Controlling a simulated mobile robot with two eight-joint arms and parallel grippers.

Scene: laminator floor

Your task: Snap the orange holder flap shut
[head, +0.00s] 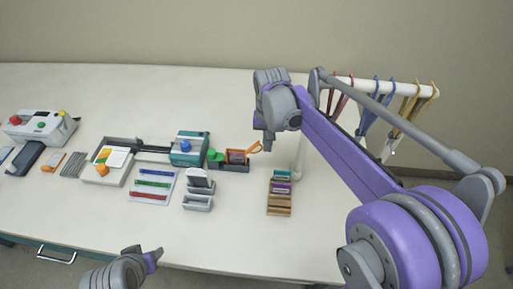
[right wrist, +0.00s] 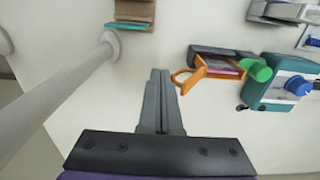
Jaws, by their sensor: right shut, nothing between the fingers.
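The orange holder (head: 236,157) sits in a dark grey base at the right end of the teal machine, with something pink inside it. Its orange flap (head: 254,148) stands open, tilted out to the right. In the right wrist view the holder (right wrist: 222,67) lies right of the fingers, and the flap's looped end (right wrist: 183,82) is close beside the fingertips; I cannot tell whether they touch. My right gripper (head: 268,143) is shut and empty, above and just right of the flap; its fingers also show in the right wrist view (right wrist: 160,75). My left gripper (head: 154,257) is at the table's front edge; its jaw opening is unclear.
The teal machine (head: 188,147) with blue and green knobs adjoins the holder. A white post (head: 299,158) rises right of it, under a rail with hanging lanyards (head: 398,115). A wooden rack (head: 279,200) stands in front. Grey trays (head: 197,203) stand front left.

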